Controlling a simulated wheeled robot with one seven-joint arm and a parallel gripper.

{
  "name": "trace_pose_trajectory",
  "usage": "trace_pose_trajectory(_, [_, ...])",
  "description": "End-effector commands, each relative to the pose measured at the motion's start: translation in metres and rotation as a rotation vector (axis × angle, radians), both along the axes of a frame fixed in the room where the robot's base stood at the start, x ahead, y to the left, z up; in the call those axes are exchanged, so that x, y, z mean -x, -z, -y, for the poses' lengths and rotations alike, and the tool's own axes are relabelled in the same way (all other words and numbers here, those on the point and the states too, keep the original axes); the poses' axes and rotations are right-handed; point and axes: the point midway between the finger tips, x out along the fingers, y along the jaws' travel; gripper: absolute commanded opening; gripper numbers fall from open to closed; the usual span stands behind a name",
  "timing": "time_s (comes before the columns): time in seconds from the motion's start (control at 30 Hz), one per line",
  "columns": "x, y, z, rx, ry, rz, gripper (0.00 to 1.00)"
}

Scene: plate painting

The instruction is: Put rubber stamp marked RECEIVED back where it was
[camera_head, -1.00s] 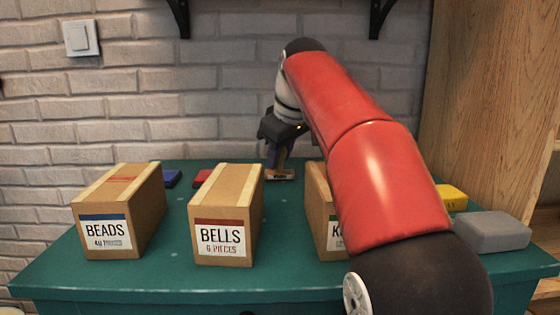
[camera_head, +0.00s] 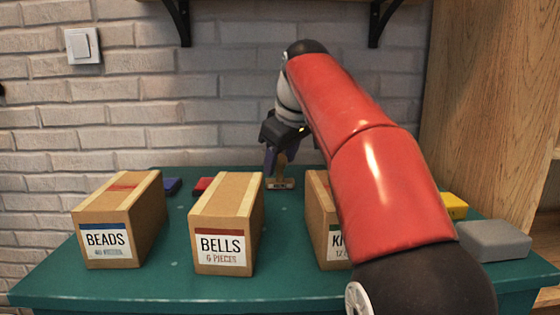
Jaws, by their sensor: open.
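A rubber stamp (camera_head: 281,183) with a wooden base and a light label strip stands upright on the teal table (camera_head: 284,232), behind the gap between the BELLS box and the box at its right. The lettering on its label is too small to read. My gripper (camera_head: 276,160) is directly over the stamp, pointing down, with its dark fingers around or beside the handle. The jaws are open. My red arm reaches in from the right and hides part of the table.
Cardboard boxes marked BEADS (camera_head: 105,238) and BELLS (camera_head: 222,249) and a partly hidden third box (camera_head: 323,226) stand in front. Behind them lie a blue pad (camera_head: 172,186) and a red pad (camera_head: 202,186). A yellow block (camera_head: 454,206) and grey block (camera_head: 493,240) are at right.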

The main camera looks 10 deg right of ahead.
Motion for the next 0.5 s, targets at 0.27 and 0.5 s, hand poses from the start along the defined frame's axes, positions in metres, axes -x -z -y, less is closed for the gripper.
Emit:
trace_pose_trajectory(0.27, [0.029,-0.057,0.005,0.0,0.001,0.005,0.49])
trace_pose_trajectory(0.5, [0.047,-0.088,0.008,0.0,0.0,0.003,0.49])
